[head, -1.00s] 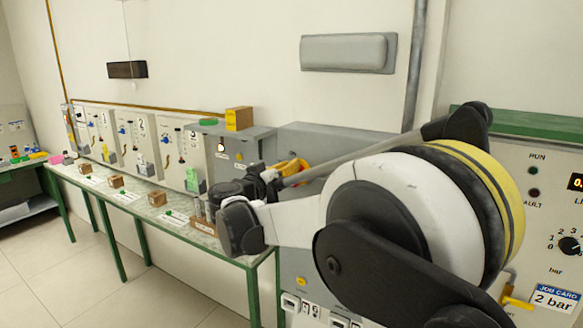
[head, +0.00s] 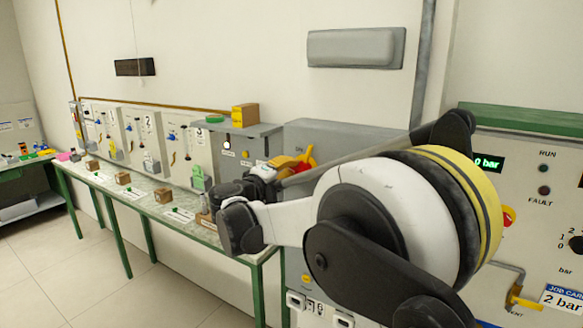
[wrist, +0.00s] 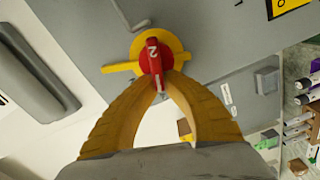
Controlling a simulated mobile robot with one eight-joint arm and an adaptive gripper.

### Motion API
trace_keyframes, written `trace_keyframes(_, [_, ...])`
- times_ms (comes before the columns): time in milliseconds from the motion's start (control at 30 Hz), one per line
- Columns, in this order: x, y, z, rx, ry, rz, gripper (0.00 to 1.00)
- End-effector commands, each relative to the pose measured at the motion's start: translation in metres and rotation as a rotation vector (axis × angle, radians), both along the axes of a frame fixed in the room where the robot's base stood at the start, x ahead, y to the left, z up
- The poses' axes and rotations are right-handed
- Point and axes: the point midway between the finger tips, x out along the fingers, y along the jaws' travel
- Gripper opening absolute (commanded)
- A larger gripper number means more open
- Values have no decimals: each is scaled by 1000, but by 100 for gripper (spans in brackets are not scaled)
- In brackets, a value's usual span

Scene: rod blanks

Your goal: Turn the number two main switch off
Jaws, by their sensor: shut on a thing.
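In the wrist view, the red switch handle (wrist: 153,60) carries a white 2 and sits on a round yellow plate (wrist: 178,45) on a grey panel (wrist: 215,65). My gripper (wrist: 163,80) has its two ochre fingers closed in on the handle's grip from both sides. A yellow bar sticks out to the left of the plate. In the head view, the red handle (head: 309,158) shows just beyond the yellow fingers of my gripper (head: 292,163), at the grey cabinet. My arm hides much of the cabinet, and the switch's position marks cannot be read.
A long bench (head: 150,207) with small boxes and numbered panels runs to the left. A yellow box (head: 245,117) stands on the grey housing. A panel with gauges and a knob (head: 577,243) is at the right, partly behind my arm. The floor at left is clear.

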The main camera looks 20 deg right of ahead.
Motion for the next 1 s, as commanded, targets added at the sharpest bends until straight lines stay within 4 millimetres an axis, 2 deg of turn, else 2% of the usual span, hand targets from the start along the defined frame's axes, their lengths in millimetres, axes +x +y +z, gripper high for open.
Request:
trace_keyframes(400, [1, 0, -7, -149, 191, -1, 0])
trace_keyframes(1000, [1, 0, -9, -183, 236, -1, 0])
